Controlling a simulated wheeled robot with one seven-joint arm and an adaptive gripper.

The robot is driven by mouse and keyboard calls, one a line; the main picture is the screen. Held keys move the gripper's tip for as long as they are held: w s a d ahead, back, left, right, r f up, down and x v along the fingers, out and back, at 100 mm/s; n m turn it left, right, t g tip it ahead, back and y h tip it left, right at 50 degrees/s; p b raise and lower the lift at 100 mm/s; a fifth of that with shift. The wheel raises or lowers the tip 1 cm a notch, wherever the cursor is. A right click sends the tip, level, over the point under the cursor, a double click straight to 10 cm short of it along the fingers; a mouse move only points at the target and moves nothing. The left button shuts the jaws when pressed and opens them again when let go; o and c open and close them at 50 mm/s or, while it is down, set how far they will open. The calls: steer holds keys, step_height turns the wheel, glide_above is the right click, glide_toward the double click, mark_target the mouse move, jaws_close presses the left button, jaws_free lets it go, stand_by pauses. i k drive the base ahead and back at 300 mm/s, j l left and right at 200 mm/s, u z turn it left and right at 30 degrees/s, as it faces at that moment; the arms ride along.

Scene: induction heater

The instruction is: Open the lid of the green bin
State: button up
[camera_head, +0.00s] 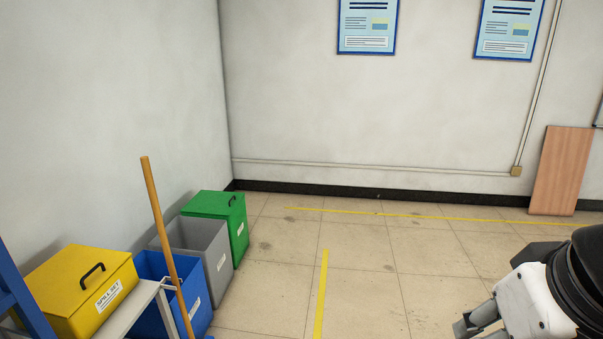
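The green bin (241,240) stands on the floor near the back left corner, at the far end of a row of bins along the left wall. Its flat green lid (207,204) lies shut on top, with a small dark handle (232,201) near its right edge. A white label shows on the bin's front. My gripper (468,333) is at the bottom right, far to the right of the bin and apart from it. Its grey fingers are partly cut off by the frame edge, so their opening is unclear. I see nothing held in it.
A grey open bin (217,272) and a blue bin (198,303) stand nearer in the row. A yellow spill-kit box (70,312) and a wooden pole (164,230) are at the left. A brown board (561,172) leans at the right. The middle floor is clear.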

mark_target(211, 202)
steer(key=i+j+u, duration=0.1)
steer(key=i+u, duration=0.15)
steer(key=i, duration=0.7)
steer(key=i+l+u, duration=0.1)
steer(key=i+u, duration=0.15)
steer(key=i, duration=0.75)
steer(key=i+l+u, duration=0.1)
steer(key=i, duration=0.65)
steer(key=i+l, duration=0.15)
steer(key=i, duration=0.65)
steer(key=i+u, duration=0.4)
steer(key=i, duration=0.25)
